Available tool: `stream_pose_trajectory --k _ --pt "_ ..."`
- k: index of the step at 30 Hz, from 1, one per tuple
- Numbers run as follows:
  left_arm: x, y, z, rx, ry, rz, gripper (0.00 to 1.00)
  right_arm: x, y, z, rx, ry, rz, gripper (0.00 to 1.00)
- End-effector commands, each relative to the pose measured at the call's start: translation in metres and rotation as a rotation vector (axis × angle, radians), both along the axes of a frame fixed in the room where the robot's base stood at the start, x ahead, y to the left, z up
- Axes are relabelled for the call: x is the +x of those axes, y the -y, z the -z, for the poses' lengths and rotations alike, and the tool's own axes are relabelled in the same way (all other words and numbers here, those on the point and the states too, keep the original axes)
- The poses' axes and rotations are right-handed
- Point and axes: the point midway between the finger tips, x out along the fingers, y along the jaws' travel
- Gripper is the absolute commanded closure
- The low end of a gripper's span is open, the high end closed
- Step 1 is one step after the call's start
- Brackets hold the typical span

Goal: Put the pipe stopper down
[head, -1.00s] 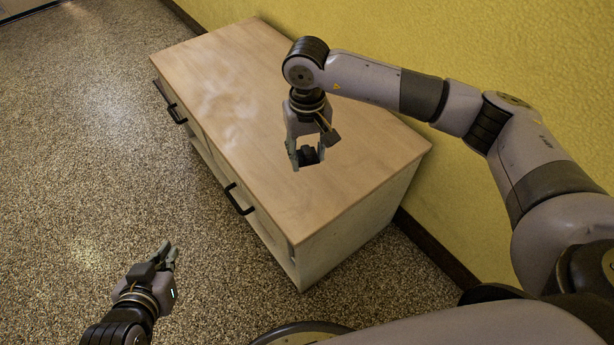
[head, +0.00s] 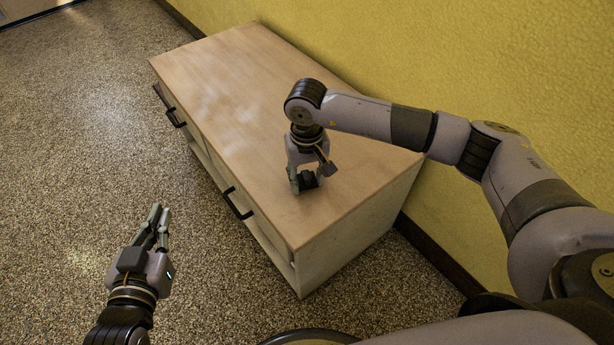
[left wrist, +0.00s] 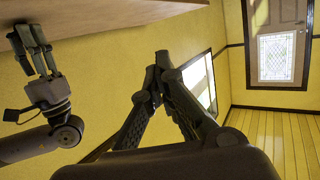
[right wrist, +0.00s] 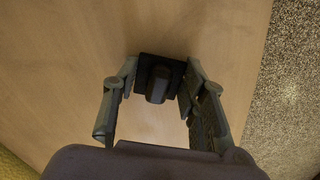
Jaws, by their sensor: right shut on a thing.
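The pipe stopper (head: 307,181) is a small black piece with a square plate and a rounded knob, clearer in the right wrist view (right wrist: 158,82). My right gripper (head: 306,186) points down over the near end of the wooden cabinet top (head: 235,110) and is shut on the stopper, one finger at each side of the plate. The stopper is at or just above the wood; I cannot tell if it touches. My left gripper (head: 160,210) is empty beside the cabinet's front, over the floor; its fingertips meet in the left wrist view (left wrist: 157,68).
The cabinet has dark handles (head: 238,203) along its front. A yellow wall (head: 450,60) runs behind it. The cabinet top is clear around the stopper and towards the far end. Speckled floor (head: 90,150) lies open on the left.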

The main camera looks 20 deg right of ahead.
Motion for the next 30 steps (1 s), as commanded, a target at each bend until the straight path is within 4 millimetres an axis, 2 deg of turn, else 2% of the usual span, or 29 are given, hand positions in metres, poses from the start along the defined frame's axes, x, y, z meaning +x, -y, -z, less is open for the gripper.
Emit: stream_pose_trajectory --k 8,9,18,30 --pt "0.0026 0.0014 -0.0071 -0.010 0.042 0.001 1.00 0.0001 0.0002 0.0019 0.000 0.000 0.000 0.88" --pt "0.0030 0.0015 -0.0088 -0.011 0.050 0.001 1.00 0.0001 0.0002 0.0020 0.000 0.000 0.000 0.60" --pt "0.0031 0.0019 -0.0090 -0.012 0.048 0.002 1.00 0.0000 0.0002 0.0017 0.000 0.000 0.001 0.41" --pt "0.0021 0.0022 -0.0066 -0.008 0.029 0.004 1.00 0.0000 0.0002 -0.0003 0.000 0.000 0.001 0.41"
